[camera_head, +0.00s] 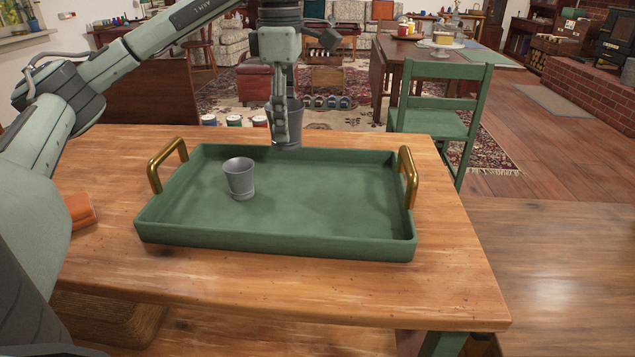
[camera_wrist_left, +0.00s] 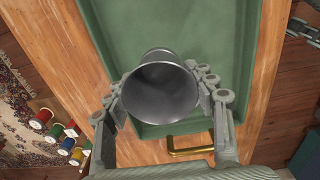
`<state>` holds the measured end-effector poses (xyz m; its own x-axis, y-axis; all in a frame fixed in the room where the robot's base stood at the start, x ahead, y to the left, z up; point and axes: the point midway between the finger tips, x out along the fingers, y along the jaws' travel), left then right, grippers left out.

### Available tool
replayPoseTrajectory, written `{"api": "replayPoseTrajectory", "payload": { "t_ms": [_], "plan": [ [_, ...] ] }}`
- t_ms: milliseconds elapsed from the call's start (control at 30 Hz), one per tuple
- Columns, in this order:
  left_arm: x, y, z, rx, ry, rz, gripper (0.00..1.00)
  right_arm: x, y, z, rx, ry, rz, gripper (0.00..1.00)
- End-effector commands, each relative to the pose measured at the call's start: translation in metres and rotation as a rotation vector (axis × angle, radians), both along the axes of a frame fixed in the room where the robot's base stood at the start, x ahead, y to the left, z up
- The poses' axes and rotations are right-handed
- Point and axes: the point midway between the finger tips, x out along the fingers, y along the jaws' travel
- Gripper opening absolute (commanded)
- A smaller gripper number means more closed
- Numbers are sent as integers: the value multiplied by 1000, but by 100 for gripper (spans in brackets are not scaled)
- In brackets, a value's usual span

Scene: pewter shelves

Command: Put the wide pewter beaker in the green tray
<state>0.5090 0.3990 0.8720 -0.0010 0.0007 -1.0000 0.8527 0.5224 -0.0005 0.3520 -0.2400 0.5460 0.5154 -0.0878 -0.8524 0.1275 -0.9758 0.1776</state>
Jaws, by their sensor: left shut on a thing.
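The wide pewter beaker (camera_head: 296,122) is a dark grey, open-topped cup. My left gripper (camera_head: 283,132) is shut on it and holds it over the far edge of the green tray (camera_head: 330,241). In the left wrist view, the beaker (camera_wrist_left: 160,92) sits between both fingers (camera_wrist_left: 165,98), its mouth toward the camera, with the tray floor (camera_wrist_left: 165,25) behind it. A second, smaller-looking grey beaker (camera_head: 240,180) stands upright inside the tray, left of its middle. My right gripper is not in view.
The tray has brass handles (camera_head: 408,177) at its ends and stands on a wooden table (camera_head: 300,290). An orange object (camera_head: 81,210) lies left of the tray, partly hidden by my arm. The tray's middle and right are clear. A green chair (camera_head: 436,122) stands beyond the table.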

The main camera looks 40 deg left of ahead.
Motion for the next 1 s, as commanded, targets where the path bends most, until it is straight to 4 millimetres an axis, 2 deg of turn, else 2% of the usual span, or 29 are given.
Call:
{"api": "replayPoseTrajectory", "payload": {
  "t_ms": [133,300,433,633,900,1000],
  "plan": [
    [3,-21,-13,1,1,-7,19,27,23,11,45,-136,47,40],
    [8,-58,-34,1,1,-5,19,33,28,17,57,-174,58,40],
    [11,-75,-45,1,-1,-2,19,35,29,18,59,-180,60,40],
    [11,-83,-55,1,1,1,19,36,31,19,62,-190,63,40],
    [11,-82,-89,-1,-1,1,19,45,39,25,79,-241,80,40],
    [12,-82,-89,0,-1,0,19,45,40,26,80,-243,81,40]
  ]
}}
